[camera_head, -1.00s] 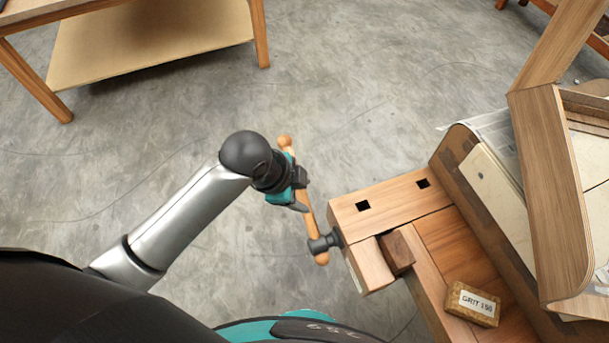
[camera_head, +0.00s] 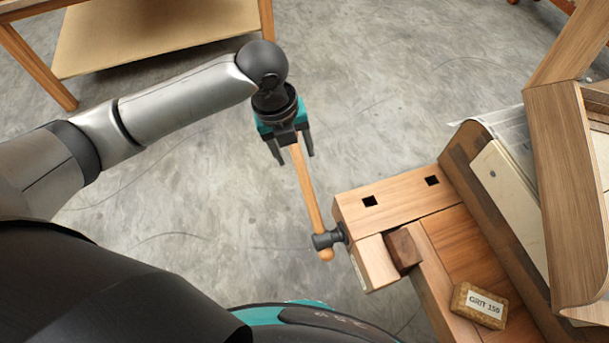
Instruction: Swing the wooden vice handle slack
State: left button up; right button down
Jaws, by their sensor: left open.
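The wooden vice handle (camera_head: 309,196) is a slim pale bar that slants up and left from a dark metal screw head (camera_head: 328,240) at the left end of the bench vice. A round wooden knob sits at its lower end. The vice jaw (camera_head: 371,262) is a wooden block at the bench corner. My left gripper (camera_head: 294,156) is open at the handle's upper part, its two dark fingers on either side of the bar. The handle's upper end is hidden behind the gripper. My right gripper is not in view.
A cork block marked GRIT 150 (camera_head: 479,305) lies on the wooden bench (camera_head: 395,204). A large bent wooden form (camera_head: 555,170) stands at the right. A low table with a shelf (camera_head: 150,30) is at the upper left. Grey floor around the handle is clear.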

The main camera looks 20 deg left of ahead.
aim_at(304, 177)
pick_arm(q)
jog(key=f, duration=0.3)
jog(key=d+f+b, duration=0.1)
jog(key=f, duration=0.3)
jog(key=w+f+b, duration=0.1)
jog(key=f, duration=0.3)
jog(key=shift+d+f, duration=0.2)
jog(key=shift+d, duration=0.15)
jog(key=shift+c, duration=0.3)
grip_shut()
dwell(0.5)
